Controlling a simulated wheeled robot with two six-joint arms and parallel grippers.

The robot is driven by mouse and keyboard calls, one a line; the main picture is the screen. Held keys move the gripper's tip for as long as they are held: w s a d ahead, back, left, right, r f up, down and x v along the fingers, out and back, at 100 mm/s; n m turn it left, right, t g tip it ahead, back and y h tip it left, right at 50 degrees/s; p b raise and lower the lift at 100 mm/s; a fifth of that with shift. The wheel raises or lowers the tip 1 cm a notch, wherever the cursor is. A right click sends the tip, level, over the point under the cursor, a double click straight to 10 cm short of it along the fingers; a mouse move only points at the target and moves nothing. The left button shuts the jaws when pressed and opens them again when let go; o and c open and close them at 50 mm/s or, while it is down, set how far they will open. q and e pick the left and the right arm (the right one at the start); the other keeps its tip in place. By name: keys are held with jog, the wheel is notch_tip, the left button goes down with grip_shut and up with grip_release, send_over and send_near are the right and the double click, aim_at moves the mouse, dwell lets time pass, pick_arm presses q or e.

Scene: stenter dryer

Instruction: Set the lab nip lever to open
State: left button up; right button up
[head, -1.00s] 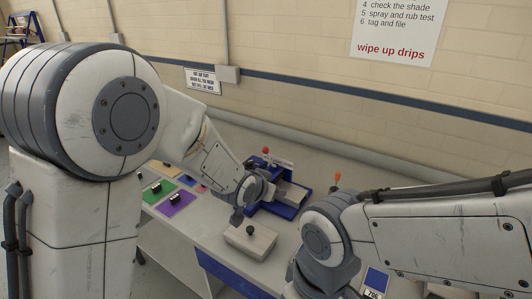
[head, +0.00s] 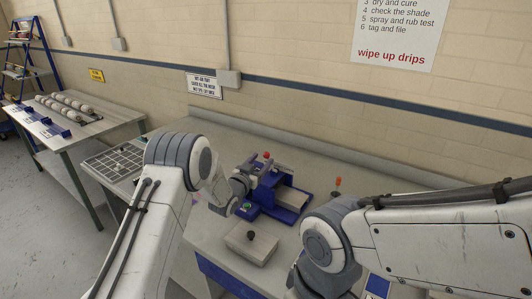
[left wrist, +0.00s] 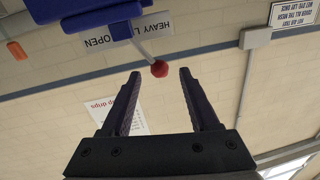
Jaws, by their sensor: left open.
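The lab nip is a blue machine (head: 287,203) on the bench in the head view. Its lever carries a red ball knob (head: 266,154), which also shows in the left wrist view (left wrist: 160,68) on a thin pale rod. A label beside it there reads "HEAVY", "OPEN" and a partly hidden word. My left gripper (left wrist: 160,80) is open, with the red ball just ahead of and between its fingertips, not gripped. In the head view its fingers are hard to make out against the machine. My right arm enters at the right, but its gripper is not in view.
A pale block with a black knob (head: 251,243) lies on the bench before the machine. An orange-topped lever (head: 338,181) stands to its right. A grid rack (head: 117,161) and a side table with rollers (head: 65,105) are at the left.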

aim_at(265, 157)
pick_arm(q)
jog(key=shift+p+x, duration=0.5)
jog(key=shift+x, duration=1.7)
grip_shut()
